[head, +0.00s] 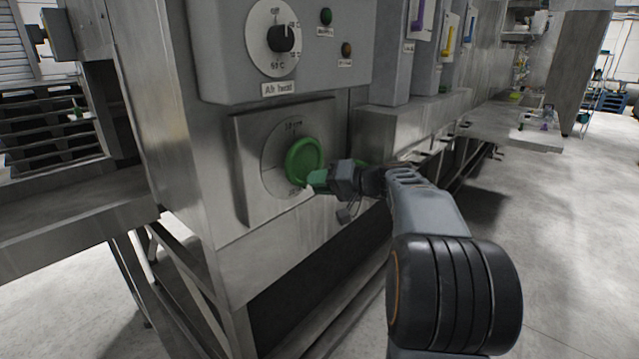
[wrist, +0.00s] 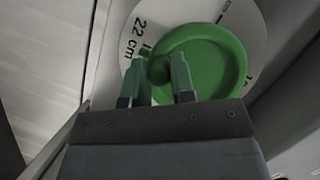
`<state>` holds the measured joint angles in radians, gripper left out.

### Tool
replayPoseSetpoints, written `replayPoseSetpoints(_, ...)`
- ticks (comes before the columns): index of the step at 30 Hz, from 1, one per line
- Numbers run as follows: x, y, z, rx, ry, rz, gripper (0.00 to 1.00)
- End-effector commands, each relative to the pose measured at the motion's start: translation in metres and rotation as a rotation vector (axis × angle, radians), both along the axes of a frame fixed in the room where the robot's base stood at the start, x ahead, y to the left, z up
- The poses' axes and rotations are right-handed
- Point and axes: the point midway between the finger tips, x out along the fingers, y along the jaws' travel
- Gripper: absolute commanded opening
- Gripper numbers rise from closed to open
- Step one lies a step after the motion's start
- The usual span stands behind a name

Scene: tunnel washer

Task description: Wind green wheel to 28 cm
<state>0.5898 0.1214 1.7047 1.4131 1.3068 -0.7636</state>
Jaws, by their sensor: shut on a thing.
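The green wheel (head: 304,159) sits on a round pale dial on the front of the steel machine. In the wrist view the green wheel (wrist: 212,62) fills the upper middle, with the dial (wrist: 136,22) behind it. The dial shows a "22 cm" mark at its left; the other marks are partly hidden and I cannot read the wheel's setting. My gripper (head: 316,181) is at the wheel's lower right edge in the head view. In the wrist view my gripper (wrist: 159,75) has its green fingers on either side of a small green knob at the wheel's rim, shut on it.
Above the wheel is a grey box with an "Air heat" temperature knob (head: 284,39) and two small buttons. A steel ledge (head: 400,115) juts out to the right of the wheel. Open floor (head: 560,240) lies at the right.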

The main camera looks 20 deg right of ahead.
Motion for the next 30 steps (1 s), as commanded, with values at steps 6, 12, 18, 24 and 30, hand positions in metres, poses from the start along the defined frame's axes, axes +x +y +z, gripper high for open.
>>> replayPoseSetpoints(6, 0.0, 0.001, -0.001, 0.023, 0.011, 0.0, 0.0)
replayPoseSetpoints(12, -0.002, 0.004, -0.001, 0.089, 0.041, 0.002, 0.0)
replayPoseSetpoints(18, -0.005, 0.01, -0.001, 0.228, 0.104, 0.004, 0.0)
replayPoseSetpoints(24, -0.008, 0.017, 0.002, 0.384, 0.175, 0.005, 0.0)
replayPoseSetpoints(30, -0.01, 0.022, 0.005, 0.52, 0.237, 0.006, 0.0)
